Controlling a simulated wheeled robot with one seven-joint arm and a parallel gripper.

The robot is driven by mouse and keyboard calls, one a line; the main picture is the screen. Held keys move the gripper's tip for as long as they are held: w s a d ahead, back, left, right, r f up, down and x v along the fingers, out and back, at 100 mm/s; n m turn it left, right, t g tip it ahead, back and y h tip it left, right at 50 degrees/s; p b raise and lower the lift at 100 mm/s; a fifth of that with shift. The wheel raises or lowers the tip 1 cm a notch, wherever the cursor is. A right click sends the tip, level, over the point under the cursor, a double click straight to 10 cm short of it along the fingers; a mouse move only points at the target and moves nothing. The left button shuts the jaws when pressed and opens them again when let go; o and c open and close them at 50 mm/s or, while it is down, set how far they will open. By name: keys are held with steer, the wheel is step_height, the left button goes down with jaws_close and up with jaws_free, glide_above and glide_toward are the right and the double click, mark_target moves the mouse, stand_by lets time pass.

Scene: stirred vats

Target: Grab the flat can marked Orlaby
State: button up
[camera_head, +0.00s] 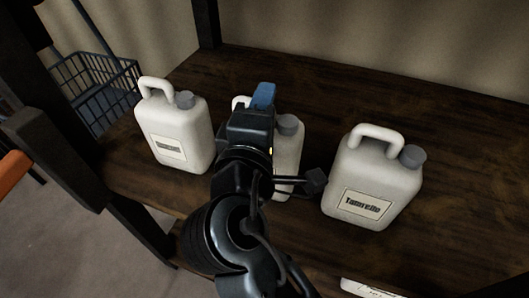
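Three white flat cans with loop handles and grey caps stand upright on a dark wooden shelf. The left can (180,120) has a label too small to read. The middle can (289,150) is largely hidden behind my arm, its label included. The right can (372,175) has a label that seems to read "Tamrelle", though it is blurred. I cannot make out the name Orlaby on any of them. My gripper (263,95) has a blue finger part near the middle can's handle; whether it touches the can is hidden. I cannot see its opening.
The wooden shelf (460,150) is bare at the right and back. A dark post (206,22) stands at the back. A blue wire basket (95,85) is beyond the shelf at left. A white labelled object (365,288) is cut off at the bottom edge.

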jaws_close()
stand_by(0.7)
